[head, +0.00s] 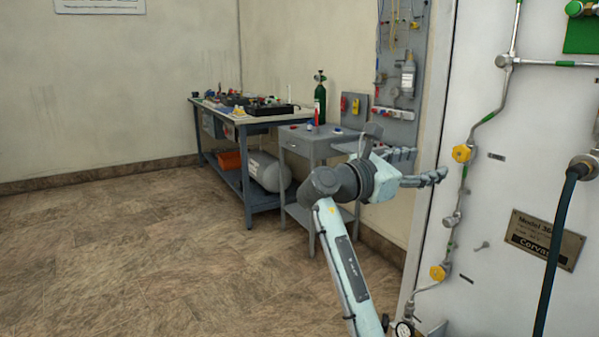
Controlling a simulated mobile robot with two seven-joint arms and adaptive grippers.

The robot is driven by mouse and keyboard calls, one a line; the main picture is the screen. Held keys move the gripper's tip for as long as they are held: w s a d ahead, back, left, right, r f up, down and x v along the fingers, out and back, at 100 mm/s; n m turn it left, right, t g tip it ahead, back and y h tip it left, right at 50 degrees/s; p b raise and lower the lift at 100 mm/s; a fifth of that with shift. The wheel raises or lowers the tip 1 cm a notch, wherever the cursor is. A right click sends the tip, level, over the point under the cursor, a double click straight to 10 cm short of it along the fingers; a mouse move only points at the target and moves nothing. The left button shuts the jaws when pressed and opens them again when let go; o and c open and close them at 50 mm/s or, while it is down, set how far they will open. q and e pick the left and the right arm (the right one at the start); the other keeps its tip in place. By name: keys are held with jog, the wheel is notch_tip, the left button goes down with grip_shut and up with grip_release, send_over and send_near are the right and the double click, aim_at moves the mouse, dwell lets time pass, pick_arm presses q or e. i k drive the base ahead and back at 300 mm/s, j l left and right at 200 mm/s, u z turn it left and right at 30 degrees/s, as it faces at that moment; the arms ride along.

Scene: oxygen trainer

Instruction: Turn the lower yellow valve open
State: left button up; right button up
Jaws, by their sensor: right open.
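The lower yellow valve (437,272) is a small lobed knob on the pipe that runs down the left side of the white panel (500,200). A similar upper yellow valve (461,153) sits above it on the same pipe. My right gripper (428,164) is open and empty. In the picture it is just left of the upper valve and well above the lower valve. Its depth from the panel is hard to tell. Both valves are unobstructed. My left gripper is not in view.
A pressure gauge (403,329) shows at the bottom of the pipe. A dark hose (556,250) hangs at the right, over a name plate (544,240). Behind my right arm stand a small grey table (300,139) and a cluttered workbench (262,119). The floor at left is clear.

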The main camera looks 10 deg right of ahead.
aim_at(437, 273)
jog(key=k+j, duration=0.1)
jog(key=j, duration=0.25)
jog(key=k+j, duration=0.1)
jog(key=j, duration=0.25)
jog(key=k+j, duration=0.1)
jog(key=j, duration=0.25)
jog(key=k+j, duration=0.1)
jog(key=j, duration=0.2)
